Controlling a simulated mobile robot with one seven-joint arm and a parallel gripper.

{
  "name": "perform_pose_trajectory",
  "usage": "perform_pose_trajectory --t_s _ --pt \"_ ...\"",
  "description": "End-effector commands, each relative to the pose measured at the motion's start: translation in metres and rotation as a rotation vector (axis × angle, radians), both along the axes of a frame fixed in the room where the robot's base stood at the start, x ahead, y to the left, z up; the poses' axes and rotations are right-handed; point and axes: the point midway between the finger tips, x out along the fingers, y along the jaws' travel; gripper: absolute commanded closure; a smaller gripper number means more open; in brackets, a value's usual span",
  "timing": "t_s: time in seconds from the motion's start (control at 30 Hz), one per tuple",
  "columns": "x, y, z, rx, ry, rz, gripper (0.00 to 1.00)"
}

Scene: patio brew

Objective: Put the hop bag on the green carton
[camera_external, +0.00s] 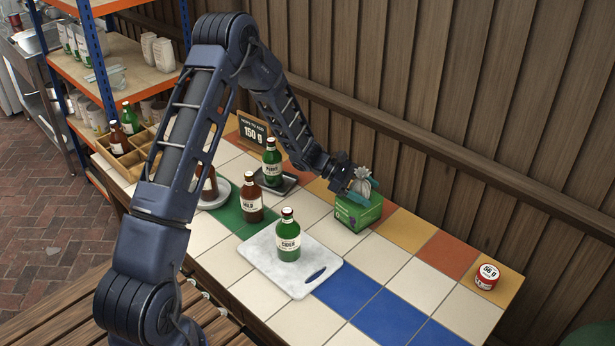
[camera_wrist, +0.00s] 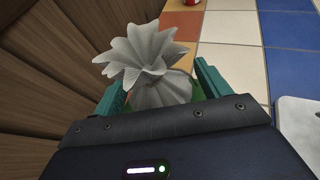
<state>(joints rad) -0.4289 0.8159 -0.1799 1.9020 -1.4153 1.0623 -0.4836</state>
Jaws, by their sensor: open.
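The hop bag (camera_external: 362,185) is a pale grey gathered cloth bag with a ruffled top. It sits on top of the green carton (camera_external: 352,216) near the back of the tiled table. In the wrist view the hop bag (camera_wrist: 150,62) stands between the two teal fingers of my gripper (camera_wrist: 162,88). My gripper (camera_external: 360,187) is open around the bag, a finger on either side. Whether a finger touches the cloth I cannot tell. In the wrist view the carton is mostly hidden below the bag; a bit of green shows (camera_wrist: 197,92).
A green cider bottle (camera_external: 288,238) stands on a white board (camera_external: 262,262). A brown bottle (camera_external: 251,200) and a green perry bottle (camera_external: 272,165) stand to the left. A red-and-white 50 g tin (camera_external: 487,276) is at the right. A wooden wall (camera_external: 450,80) rises behind.

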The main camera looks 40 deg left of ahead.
Motion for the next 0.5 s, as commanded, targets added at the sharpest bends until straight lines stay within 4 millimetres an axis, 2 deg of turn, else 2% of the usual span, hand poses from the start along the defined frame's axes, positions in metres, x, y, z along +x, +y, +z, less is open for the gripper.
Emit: perform_pose_trajectory --t_s 0.5 --pt "-0.031 0.076 0.034 0.0 -0.001 0.003 0.24"
